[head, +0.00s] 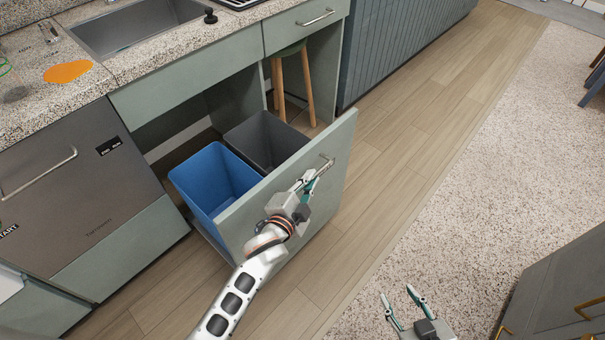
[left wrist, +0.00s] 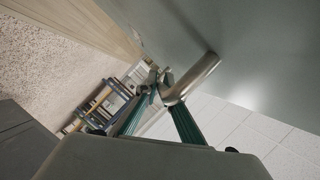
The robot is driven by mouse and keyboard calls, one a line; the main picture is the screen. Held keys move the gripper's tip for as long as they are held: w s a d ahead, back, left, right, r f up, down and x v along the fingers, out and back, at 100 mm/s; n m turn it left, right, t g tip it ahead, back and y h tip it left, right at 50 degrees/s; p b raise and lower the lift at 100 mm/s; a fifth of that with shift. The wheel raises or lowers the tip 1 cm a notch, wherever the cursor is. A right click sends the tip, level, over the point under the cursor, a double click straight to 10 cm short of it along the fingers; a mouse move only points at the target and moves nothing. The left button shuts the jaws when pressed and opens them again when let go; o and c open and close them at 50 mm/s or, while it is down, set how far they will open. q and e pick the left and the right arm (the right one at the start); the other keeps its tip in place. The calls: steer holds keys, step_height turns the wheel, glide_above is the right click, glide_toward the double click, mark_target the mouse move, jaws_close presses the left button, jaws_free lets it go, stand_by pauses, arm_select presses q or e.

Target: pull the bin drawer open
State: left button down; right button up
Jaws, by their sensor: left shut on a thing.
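The bin drawer (head: 300,190) stands pulled out from under the counter. Its green front faces right, and a blue bin (head: 212,183) and a dark grey bin (head: 265,142) show inside it. My left gripper (head: 314,178) is at the upper part of the drawer front, shut on the drawer's metal handle (head: 327,163). In the left wrist view the handle (left wrist: 196,78) runs between the fingers, beside the drawer front (left wrist: 245,45). My right gripper (head: 404,299) is open and empty at the bottom of the head view, apart from the drawer.
A dishwasher (head: 75,185) is left of the drawer, below the counter with a sink (head: 135,22). A wooden stool (head: 291,85) stands under the counter behind. Wood floor (head: 400,120) and pale carpet (head: 500,140) are clear to the right. A grey cabinet (head: 560,290) stands at lower right.

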steer(key=shift+w+r, duration=0.2)
arm_select(q)
steer(key=c, duration=2.2)
jaws_free()
steer(key=shift+o, duration=0.2)
arm_select(e)
steer(key=shift+r, duration=0.1)
arm_select(q)
steer(key=shift+s, duration=0.1)
arm_select(e)
steer(key=shift+w, duration=0.1)
arm_select(q)
steer(key=v, duration=1.2)
